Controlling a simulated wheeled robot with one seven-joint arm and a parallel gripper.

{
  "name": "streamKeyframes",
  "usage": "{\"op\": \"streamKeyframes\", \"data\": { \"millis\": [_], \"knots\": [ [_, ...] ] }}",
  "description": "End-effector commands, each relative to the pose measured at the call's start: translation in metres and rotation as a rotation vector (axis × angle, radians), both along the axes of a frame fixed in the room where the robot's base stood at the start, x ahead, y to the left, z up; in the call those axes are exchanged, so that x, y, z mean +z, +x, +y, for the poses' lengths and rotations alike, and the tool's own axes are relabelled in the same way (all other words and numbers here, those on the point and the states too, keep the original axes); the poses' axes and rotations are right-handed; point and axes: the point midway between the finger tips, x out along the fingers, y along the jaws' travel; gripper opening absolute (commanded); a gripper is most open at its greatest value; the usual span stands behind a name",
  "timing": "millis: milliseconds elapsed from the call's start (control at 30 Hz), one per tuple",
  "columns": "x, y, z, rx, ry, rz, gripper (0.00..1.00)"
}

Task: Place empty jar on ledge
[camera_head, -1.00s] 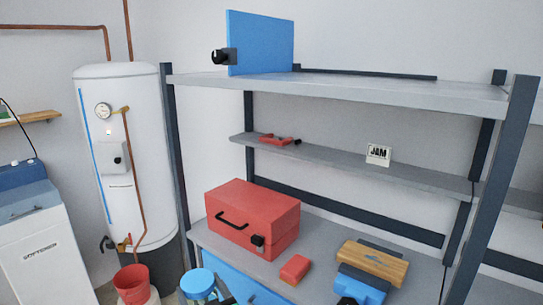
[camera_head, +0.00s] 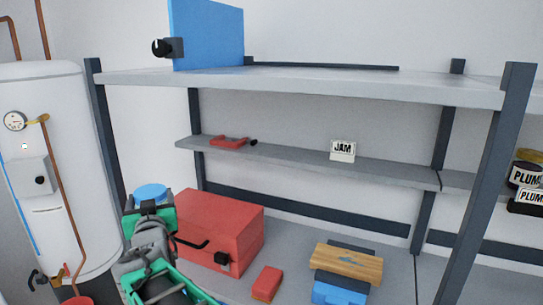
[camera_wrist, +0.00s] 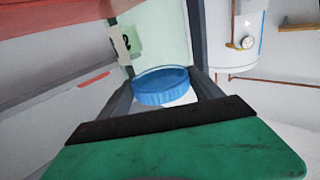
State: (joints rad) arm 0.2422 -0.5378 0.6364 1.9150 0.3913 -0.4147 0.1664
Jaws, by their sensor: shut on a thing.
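My gripper (camera_head: 150,208) is at the lower left of the head view, in front of the shelving and left of the red toolbox. It is shut on the jar, whose round blue lid (camera_head: 151,192) shows above the fingers. In the wrist view the blue lid (camera_wrist: 160,86) sits between the dark fingers, with a bit of white below it; most of the jar is hidden, so its contents cannot be told. The narrow grey ledge (camera_head: 290,160) runs along the back of the shelving, with a white JAM card (camera_head: 343,151) standing on it.
A red tool (camera_head: 229,142) lies on the ledge's left part. Below are a red toolbox (camera_head: 218,225), a red block (camera_head: 267,283) and a wooden-topped blue item (camera_head: 345,265). A top shelf (camera_head: 300,84) overhangs the ledge. Plum-labelled jars (camera_head: 525,180) stand at right.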

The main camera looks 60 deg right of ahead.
Motion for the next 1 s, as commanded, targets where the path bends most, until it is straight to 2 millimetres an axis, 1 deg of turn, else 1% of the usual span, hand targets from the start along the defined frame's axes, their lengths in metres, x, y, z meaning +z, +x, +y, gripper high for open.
{"op": "streamKeyframes", "data": {
  "millis": [33, 67, 100, 167, 200, 267, 300, 367, 400, 500, 567, 600, 667, 767, 1000],
  "knots": [
    [0.026, -0.011, -0.030, -0.081, -0.003, -0.010, 0.02],
    [0.039, -0.018, -0.047, -0.129, -0.002, -0.010, 0.02],
    [0.057, -0.031, -0.069, -0.195, -0.003, -0.010, 0.02],
    [0.083, -0.053, -0.099, -0.292, -0.001, -0.009, 0.02],
    [0.100, -0.069, -0.119, -0.357, 0.000, -0.009, 0.02],
    [0.124, -0.097, -0.144, -0.452, -0.001, -0.008, 0.02],
    [0.140, -0.117, -0.159, -0.514, 0.000, -0.008, 0.02],
    [0.160, -0.147, -0.178, -0.599, 0.000, -0.007, 0.02],
    [0.171, -0.166, -0.187, -0.650, 0.001, -0.007, 0.02],
    [0.192, -0.204, -0.203, -0.745, 0.000, -0.003, 0.02],
    [0.200, -0.220, -0.208, -0.783, 0.000, -0.002, 0.02],
    [0.203, -0.227, -0.209, -0.799, 0.000, 0.000, 0.02],
    [0.207, -0.233, -0.214, -0.815, 0.000, 0.001, 0.02],
    [0.209, -0.234, -0.231, -0.825, 0.000, 0.005, 0.02],
    [0.211, -0.222, -0.305, -0.824, 0.000, 0.004, 0.02]
  ]
}}
